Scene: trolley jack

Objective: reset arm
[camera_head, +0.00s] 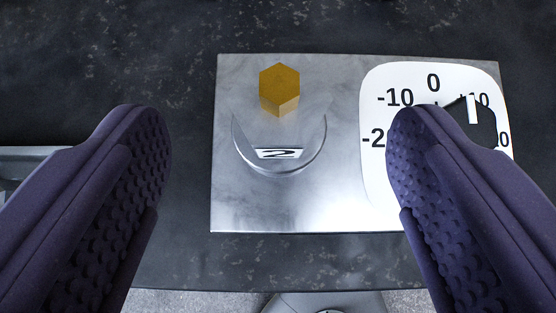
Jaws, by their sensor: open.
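My gripper (270,150) is open, with one purple padded finger at the left and one at the right of the view. Nothing is between the fingers' pads. Beyond and between them lies a metal plate (235,205) on a dark surface. A white dial (375,180) with numbers such as 0 and -10 is at the plate's right. The right finger hides part of the dial and its dark knob (484,125).
The dark speckled surface (110,50) is clear around the plate at the back and left. A grey metal edge (20,160) shows at the far left, partly behind the left finger. The front edge of the dark surface runs along the bottom, with grey floor (190,302) below.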

